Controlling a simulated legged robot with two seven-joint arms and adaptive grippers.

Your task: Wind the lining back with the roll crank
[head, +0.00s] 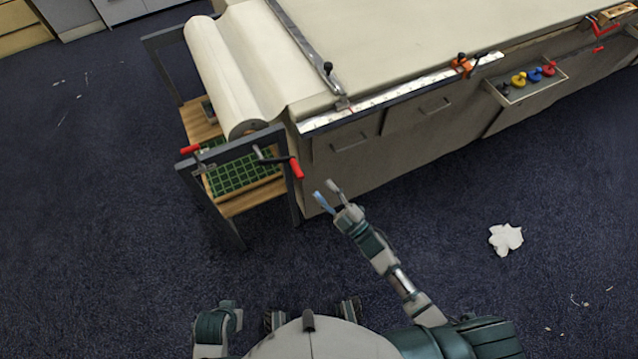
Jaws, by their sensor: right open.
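The lining roll (220,80) is a cream cylinder lying in a dark metal frame at the left end of the table. Its cloth runs onto the cream tabletop (420,40).
A second red handle (190,149) sits on the frame's left. A metal bar (305,48) crosses the cloth. An orange clamp (461,65) sits on the table edge by an open drawer (525,85). A white scrap (506,239) lies on the otherwise mostly clear floor.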

